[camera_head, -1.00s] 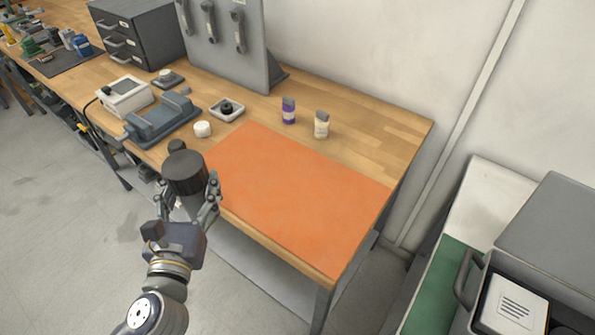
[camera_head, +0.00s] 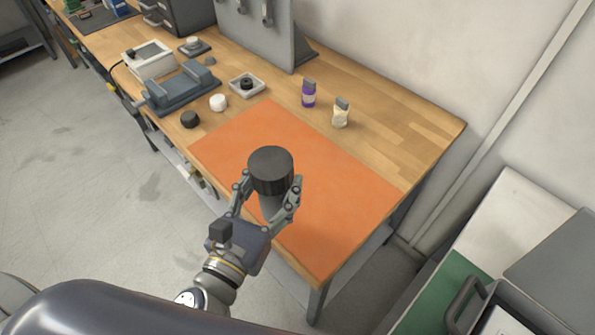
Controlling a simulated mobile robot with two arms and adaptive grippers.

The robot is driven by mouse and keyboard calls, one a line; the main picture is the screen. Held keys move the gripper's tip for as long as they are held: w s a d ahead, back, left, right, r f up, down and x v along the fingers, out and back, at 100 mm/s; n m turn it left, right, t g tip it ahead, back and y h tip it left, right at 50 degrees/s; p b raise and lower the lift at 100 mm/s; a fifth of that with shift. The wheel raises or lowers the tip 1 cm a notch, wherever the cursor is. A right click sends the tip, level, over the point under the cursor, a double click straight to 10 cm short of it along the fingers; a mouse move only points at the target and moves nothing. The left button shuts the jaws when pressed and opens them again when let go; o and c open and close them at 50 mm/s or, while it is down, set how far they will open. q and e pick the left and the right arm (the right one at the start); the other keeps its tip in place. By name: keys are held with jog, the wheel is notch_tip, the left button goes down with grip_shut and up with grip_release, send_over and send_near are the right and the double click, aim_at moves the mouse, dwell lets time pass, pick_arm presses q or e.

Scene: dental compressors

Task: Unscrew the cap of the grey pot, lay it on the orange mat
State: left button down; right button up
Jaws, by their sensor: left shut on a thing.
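The grey pot (camera_head: 271,208) is held upright between the fingers of my left gripper (camera_head: 268,203). Its wide dark cap (camera_head: 270,168) sits on top, above the fingertips. Pot and gripper appear in front of the near part of the orange mat (camera_head: 340,190); I cannot tell how high above it they are. The visible part of the mat is bare. The pot's lower part is hidden by the gripper. My right gripper is not in view.
A black round piece (camera_head: 190,119) and a white round piece (camera_head: 218,102) lie left of the mat. A purple bottle (camera_head: 309,95) and a cream bottle (camera_head: 341,115) stand behind it. A blue-grey device (camera_head: 183,88) and a small tray (camera_head: 247,87) are farther left.

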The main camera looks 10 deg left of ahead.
pick_arm(q)
jog(key=shift+s+d+r+h, duration=0.1)
jog(key=shift+s+d+h, duration=0.2)
jog(key=shift+s+d, duration=0.35)
jog(key=shift+w+d+r, duration=0.15)
jog(key=shift+d, duration=0.05)
jog(key=w+f+b, duration=0.1)
jog(key=w+f, duration=0.1)
jog(key=w, duration=0.5)
jog(key=w+f+b, duration=0.1)
jog(key=w+f, duration=0.2)
jog(key=w, duration=0.5)
jog(key=shift+w+a+f, duration=0.15)
jog(key=shift+w+a, duration=0.1)
jog(key=shift+a, duration=0.1)
